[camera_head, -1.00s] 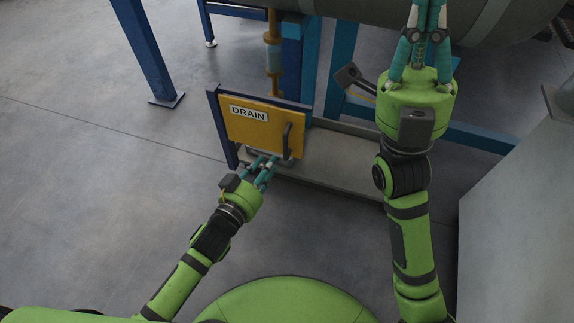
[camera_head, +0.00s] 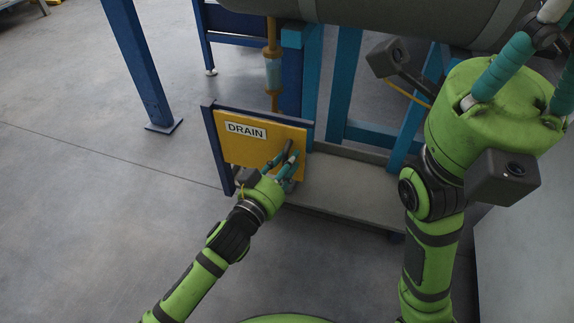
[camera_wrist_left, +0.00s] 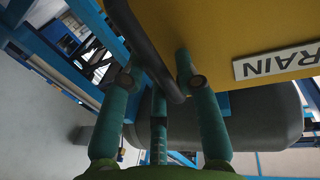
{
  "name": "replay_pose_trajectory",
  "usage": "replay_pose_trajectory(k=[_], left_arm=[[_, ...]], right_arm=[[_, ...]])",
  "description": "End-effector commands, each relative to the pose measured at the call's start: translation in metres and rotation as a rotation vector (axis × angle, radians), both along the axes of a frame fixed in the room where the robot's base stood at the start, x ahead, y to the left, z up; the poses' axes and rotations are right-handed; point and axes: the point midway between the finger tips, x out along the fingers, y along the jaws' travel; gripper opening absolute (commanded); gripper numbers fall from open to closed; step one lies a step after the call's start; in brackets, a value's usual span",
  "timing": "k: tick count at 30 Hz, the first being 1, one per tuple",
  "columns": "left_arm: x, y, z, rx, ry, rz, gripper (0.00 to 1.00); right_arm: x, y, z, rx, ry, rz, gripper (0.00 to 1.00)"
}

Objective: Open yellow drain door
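The yellow drain door (camera_head: 240,150), with a white DRAIN label (camera_head: 246,130), is in its dark blue frame and looks closed. Its dark handle (camera_head: 289,147) is at the right side of the door. My left gripper (camera_head: 284,165) is at the handle and partly covers its lower part. In the left wrist view, the handle (camera_wrist_left: 146,45) runs between the spread fingers of the left gripper (camera_wrist_left: 158,74); I see no clear grip on it. My right gripper (camera_head: 545,75) is raised at the upper right, its fingertips cut off or unclear.
A grey ledge (camera_head: 345,190) lies right of the door. Blue posts (camera_head: 140,65) and a large grey tank (camera_head: 400,15) stand behind. A pipe (camera_head: 272,70) comes down behind the door. The floor (camera_head: 70,200) at left is clear.

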Motion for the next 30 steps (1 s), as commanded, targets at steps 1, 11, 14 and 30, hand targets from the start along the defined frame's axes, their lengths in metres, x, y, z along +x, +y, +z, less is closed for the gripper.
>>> replay_pose_trajectory(k=[1, 11, 14, 30], left_arm=[[0.000, 0.000, 0.000, 0.000, 0.001, 0.000, 0.32], [0.000, 0.000, 0.000, -0.001, 0.000, 0.000, 0.00], [0.000, 0.000, 0.000, 0.000, 0.000, -0.001, 0.00], [-0.036, 0.031, 0.004, 0.012, 0.006, -0.219, 0.00]], right_arm=[[0.000, 0.000, 0.000, 0.000, -0.001, 0.000, 0.00], [0.000, 0.000, 0.001, 0.000, -0.001, 0.000, 0.00], [0.000, 0.000, 0.001, -0.001, -0.001, 0.000, 0.00], [-0.002, -0.016, -0.015, 0.005, 0.147, -0.079, 0.00]])
